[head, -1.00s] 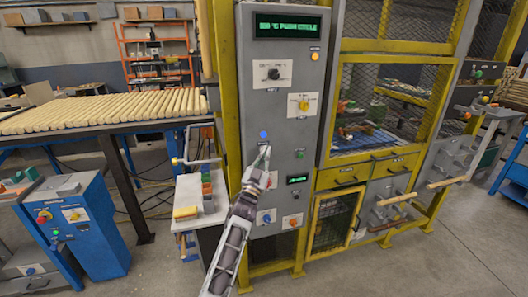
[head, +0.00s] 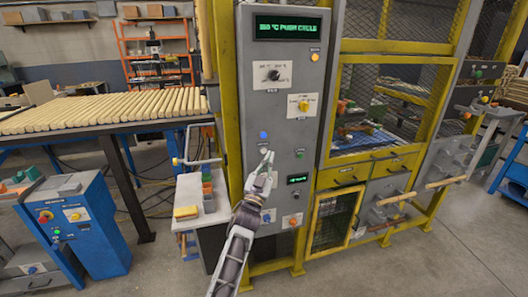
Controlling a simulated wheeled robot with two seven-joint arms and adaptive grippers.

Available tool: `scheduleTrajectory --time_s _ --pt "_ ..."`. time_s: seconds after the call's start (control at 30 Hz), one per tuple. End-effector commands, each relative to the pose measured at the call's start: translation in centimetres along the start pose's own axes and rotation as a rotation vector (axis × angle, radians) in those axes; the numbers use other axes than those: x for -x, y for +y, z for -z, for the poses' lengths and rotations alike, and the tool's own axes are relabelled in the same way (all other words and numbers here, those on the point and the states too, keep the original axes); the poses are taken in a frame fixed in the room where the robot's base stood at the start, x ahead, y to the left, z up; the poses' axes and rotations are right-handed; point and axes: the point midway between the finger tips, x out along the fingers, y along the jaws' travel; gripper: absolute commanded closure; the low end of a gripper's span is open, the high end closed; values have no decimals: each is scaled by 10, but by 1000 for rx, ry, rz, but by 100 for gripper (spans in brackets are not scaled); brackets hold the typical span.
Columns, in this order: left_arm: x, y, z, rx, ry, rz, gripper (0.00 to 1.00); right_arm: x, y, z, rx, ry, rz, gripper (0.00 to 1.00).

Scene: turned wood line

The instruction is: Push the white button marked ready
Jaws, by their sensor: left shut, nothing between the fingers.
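The grey control panel (head: 285,110) stands upright in a yellow frame, with a lit green display (head: 287,27) on top. A blue lit button (head: 263,134) sits on its lower left part. My left gripper (head: 267,155) is shut and empty, its fingertips just below the blue button and in front of the panel. A small pale spot shows at the fingertips; I cannot tell whether it is the white button, and no ready label is legible. Whether the fingertips touch the panel is unclear. My right gripper is not in view.
The panel also carries a black knob (head: 274,74), a yellow switch (head: 304,106), an orange lamp (head: 315,57) and a small green display (head: 298,180). A mesh-fronted cabinet stands right. A side shelf (head: 187,195) with coloured blocks is left of my arm.

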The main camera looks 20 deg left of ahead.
Motion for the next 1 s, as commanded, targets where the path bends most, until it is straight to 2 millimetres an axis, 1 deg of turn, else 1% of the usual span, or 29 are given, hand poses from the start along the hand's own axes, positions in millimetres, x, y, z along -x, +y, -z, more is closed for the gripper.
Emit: scheduleTrajectory --time_s 0.1,0.27,1.0 --pt "5 4 3 0 -2 0 100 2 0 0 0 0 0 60" --pt "9 6 7 0 0 1 100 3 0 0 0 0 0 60" --pt "9 6 6 0 -1 1 100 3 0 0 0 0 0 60"
